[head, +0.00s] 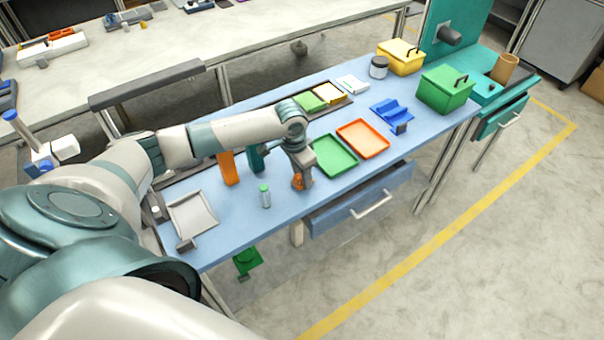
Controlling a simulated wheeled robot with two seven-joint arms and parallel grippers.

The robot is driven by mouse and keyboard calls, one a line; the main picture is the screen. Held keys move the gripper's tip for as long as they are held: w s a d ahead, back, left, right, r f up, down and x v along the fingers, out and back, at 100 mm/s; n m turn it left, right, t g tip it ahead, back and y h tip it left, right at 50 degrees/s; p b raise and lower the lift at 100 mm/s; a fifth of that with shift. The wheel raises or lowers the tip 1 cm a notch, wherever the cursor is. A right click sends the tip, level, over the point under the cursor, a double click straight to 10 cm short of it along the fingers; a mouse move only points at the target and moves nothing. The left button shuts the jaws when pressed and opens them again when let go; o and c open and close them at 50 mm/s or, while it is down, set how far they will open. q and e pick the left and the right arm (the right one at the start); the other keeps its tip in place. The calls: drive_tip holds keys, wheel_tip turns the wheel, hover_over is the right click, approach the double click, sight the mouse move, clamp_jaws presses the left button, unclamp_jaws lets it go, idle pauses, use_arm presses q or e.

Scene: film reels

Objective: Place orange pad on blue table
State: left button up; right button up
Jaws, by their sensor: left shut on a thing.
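My left gripper (299,180) points down over the front part of the blue table (335,193). It is shut on a small orange thing (297,182), which looks like the orange pad and is partly hidden by the fingers. I cannot tell whether the pad touches the table top. My right gripper is not in view.
Green tray (334,156) and orange tray (363,138) lie right of the gripper. A blue holder (392,113) and green box (445,90) are farther right. The drawer (362,200) is partly open.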

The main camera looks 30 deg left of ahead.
sight(298, 177)
use_arm(q)
drive_tip(key=shift+f, duration=0.1)
drive_tip(key=o, duration=1.2)
drive_tip(key=shift+c, duration=0.2)
wheel_tip(298, 177, up, 12)
drive_tip(key=s+b, duration=0.1)
drive_tip(key=b, duration=0.1)
drive_tip(key=shift+s+a, duration=0.3)
drive_tip(key=shift+s, duration=0.05)
